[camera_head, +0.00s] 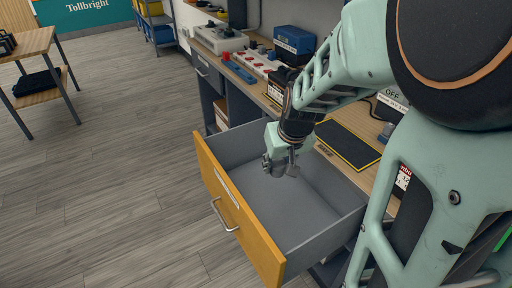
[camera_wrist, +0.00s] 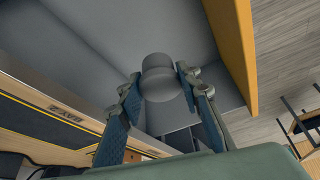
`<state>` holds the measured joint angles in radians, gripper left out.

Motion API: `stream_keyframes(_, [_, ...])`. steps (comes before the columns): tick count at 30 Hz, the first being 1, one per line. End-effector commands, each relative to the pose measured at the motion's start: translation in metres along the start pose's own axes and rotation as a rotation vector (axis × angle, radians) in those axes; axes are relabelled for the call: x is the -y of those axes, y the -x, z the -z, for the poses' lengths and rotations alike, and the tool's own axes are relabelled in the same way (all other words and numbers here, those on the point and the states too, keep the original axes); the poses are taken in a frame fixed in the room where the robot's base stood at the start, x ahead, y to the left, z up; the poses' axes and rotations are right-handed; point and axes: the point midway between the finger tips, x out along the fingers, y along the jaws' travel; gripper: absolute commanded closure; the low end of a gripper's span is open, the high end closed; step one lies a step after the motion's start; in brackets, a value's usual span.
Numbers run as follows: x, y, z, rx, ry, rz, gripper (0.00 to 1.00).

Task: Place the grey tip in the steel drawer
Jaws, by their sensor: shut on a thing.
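The steel drawer (camera_head: 290,212) is pulled open under the workbench; it has grey walls and floor and a yellow-orange front with a metal handle. My gripper (camera_head: 280,164) points down over the open drawer, within its outline in the head view. In the wrist view the grey tip (camera_wrist: 160,76), a rounded grey cylinder, sits between the two fingers of my gripper, which are shut on it. The drawer's grey interior (camera_wrist: 85,35) lies behind it there. The tip is hard to make out in the head view. Its height above the drawer floor cannot be told exactly.
The workbench above the drawer carries a black mat with a yellow border (camera_head: 347,145), a power strip (camera_head: 258,64) and a blue box (camera_head: 294,42). A closed drawer (camera_head: 208,72) is farther along. A small wooden table (camera_head: 25,45) stands at the left, with clear floor between.

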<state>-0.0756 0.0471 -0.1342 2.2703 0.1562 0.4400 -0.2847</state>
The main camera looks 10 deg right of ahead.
Motion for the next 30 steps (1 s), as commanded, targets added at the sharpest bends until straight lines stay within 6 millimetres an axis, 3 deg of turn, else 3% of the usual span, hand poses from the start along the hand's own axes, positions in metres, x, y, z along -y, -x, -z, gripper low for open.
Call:
stream_keyframes(3, [-0.006, -0.022, -0.017, 0.003, 0.046, 0.021, 0.92])
stream_keyframes(19, [-0.027, -0.092, -0.07, 0.003, 0.279, 0.119, 0.92])
stream_keyframes(26, [-0.031, -0.105, -0.079, 0.001, 0.336, 0.14, 0.92])
stream_keyframes(30, [-0.029, -0.116, -0.071, 0.002, 0.346, 0.145, 0.92])
